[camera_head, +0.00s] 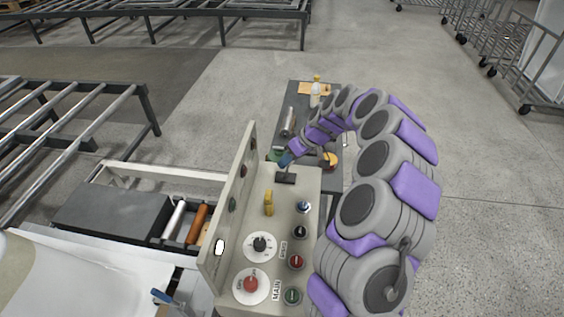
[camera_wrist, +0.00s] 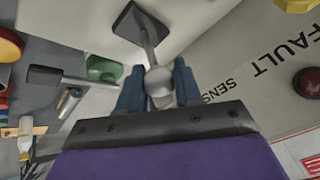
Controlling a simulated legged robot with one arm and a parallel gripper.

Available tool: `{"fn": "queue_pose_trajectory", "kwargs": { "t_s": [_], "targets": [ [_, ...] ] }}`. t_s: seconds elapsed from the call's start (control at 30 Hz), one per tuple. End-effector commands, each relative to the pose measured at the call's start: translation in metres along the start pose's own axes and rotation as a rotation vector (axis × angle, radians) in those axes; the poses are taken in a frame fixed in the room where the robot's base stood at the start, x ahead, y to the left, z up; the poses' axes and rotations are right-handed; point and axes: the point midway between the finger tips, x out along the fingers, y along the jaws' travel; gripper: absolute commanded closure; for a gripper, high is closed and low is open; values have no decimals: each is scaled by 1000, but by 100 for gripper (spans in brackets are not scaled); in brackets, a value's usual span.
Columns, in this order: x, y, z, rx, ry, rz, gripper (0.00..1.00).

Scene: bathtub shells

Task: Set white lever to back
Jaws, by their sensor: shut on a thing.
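The white lever (camera_wrist: 160,80) shows in the wrist view as a pale grey-white ball knob on a thin rod rising from a dark square base plate (camera_wrist: 128,22). My gripper (camera_wrist: 158,90) has its blue fingers closed on either side of the knob. In the head view my gripper (camera_head: 286,160) is at the far end of the control box (camera_head: 306,183), just above the dark base plate (camera_head: 286,178). The knob is hidden there by the gripper, and I cannot tell the lever's exact setting.
A yellow lever (camera_head: 268,203), two round dials (camera_head: 260,247) and several push buttons (camera_head: 297,262) sit on the box's top. An upright panel (camera_head: 232,210) borders its left side. Behind stands a dark table (camera_head: 290,98) with a bottle (camera_head: 315,88). Open floor lies beyond.

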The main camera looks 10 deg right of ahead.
Motion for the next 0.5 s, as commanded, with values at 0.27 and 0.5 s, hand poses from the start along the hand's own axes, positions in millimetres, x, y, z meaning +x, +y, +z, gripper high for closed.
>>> {"fn": "queue_pose_trajectory", "kwargs": {
  "t_s": [0.27,0.5],
  "targets": [
    [-4,10,11,3,57,-37,100],
    [-7,17,19,3,56,-35,100]
  ]
}}
